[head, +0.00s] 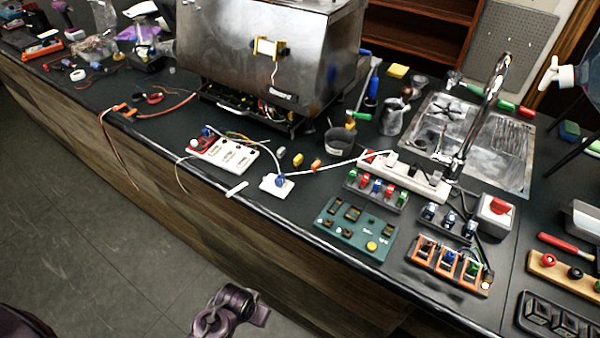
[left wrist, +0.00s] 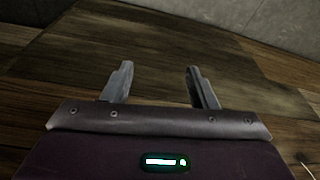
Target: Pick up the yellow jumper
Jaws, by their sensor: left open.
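A small yellow piece (head: 298,159), which looks like the yellow jumper, lies on the dark counter in the head view. It sits between a small grey-white piece and an orange piece (head: 316,165), behind a white block (head: 277,184) with a blue plug. My left gripper (left wrist: 160,85) is open and empty in the left wrist view, in front of the wooden counter panel (left wrist: 150,50). It is well away from the yellow piece, which does not show in that view. My right gripper is not seen.
A metal brewer (head: 265,60) stands at the back with its wiring exposed. A white power strip (head: 405,178), a green board (head: 356,228), a dark cup (head: 339,141) and a sink (head: 475,140) are to the right. A strip (head: 237,189) lies near the front edge. Cables cross the counter.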

